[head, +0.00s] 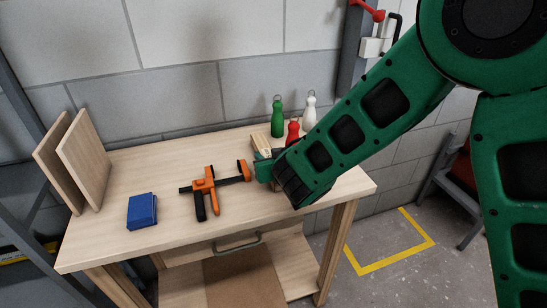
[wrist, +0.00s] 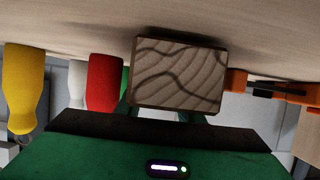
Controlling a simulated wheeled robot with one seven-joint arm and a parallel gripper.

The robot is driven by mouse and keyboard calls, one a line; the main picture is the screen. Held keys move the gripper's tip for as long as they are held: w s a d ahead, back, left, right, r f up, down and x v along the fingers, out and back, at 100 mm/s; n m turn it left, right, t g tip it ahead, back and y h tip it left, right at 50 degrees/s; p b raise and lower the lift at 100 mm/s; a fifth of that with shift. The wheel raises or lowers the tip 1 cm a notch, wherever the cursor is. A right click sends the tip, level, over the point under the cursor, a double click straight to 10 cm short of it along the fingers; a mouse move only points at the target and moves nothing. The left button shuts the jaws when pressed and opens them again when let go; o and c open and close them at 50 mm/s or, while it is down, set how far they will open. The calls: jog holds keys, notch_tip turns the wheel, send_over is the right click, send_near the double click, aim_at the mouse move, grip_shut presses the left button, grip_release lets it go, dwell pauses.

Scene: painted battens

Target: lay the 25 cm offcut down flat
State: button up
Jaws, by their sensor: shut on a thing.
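The offcut (head: 260,142) is a pale wooden batten, partly hidden behind my gripper in the head view. In the wrist view its end-grain face (wrist: 180,75) points at the camera, so its length runs away from me, roughly level with the bench. The bench (head: 130,165) shows along the top of the wrist view. The offcut is very close to it; I cannot tell whether they touch. My gripper (head: 264,168) is shut on the offcut, low over the bench's right half. The fingertips are mostly hidden behind the offcut in the wrist view.
An orange clamp (head: 208,188) lies left of my gripper, and a blue box (head: 142,211) farther left. Green (head: 277,118), white (head: 310,112) and red (head: 293,132) bottles stand just behind; a yellow one (wrist: 22,85) shows in the wrist view. Two boards (head: 85,160) lean at the left.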

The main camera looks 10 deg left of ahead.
jog(key=shift+f, duration=0.2)
jog(key=o, duration=1.2)
jog(key=shift+c, duration=0.2)
jog(key=shift+r, duration=0.15)
jog(key=v, duration=1.2)
